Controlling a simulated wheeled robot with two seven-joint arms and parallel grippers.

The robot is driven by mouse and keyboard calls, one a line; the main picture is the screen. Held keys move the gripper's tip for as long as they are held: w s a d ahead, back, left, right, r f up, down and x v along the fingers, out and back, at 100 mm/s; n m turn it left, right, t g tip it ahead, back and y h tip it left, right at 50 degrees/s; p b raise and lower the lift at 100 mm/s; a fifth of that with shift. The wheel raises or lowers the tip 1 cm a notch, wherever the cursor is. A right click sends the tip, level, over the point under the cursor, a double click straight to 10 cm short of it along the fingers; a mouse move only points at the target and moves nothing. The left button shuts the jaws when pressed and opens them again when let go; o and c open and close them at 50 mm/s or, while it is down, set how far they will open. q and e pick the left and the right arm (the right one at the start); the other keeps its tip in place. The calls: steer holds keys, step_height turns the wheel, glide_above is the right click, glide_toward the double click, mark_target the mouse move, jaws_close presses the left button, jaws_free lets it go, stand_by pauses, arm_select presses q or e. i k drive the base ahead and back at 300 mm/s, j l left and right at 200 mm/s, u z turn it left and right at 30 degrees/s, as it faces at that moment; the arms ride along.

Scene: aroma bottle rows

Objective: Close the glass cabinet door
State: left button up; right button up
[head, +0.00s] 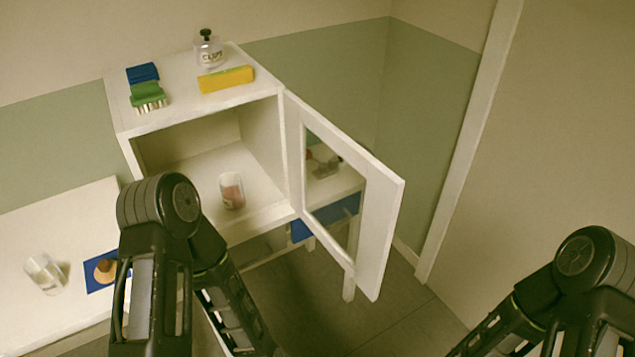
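The glass cabinet door (378,218) has a white frame around a clear pane and stands wide open, hinged at the right side of the white cabinet (201,112). Inside the cabinet a small glass jar with pinkish contents (231,190) stands on the floor. My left arm reaches in at the lower left, in front of the cabinet, and its gripper is out of the picture. My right arm is at the lower right, apart from the door, and its gripper is also out of the picture.
On the cabinet top are a labelled bottle (208,51), a yellow block (226,79), a green brush (147,97) and a blue block (142,73). A white table (40,306) at left bears a clear glass (45,273). Floor right of the door is clear.

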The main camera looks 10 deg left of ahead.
mark_target(384, 192)
steer(key=i+l+u, duration=0.25)
steer(key=l+u, duration=0.2)
steer(key=i+l+u, duration=0.1)
steer(key=l+u, duration=0.85)
steer(key=l, duration=0.15)
steer(key=l+u, duration=0.5)
steer(key=l, duration=0.1)
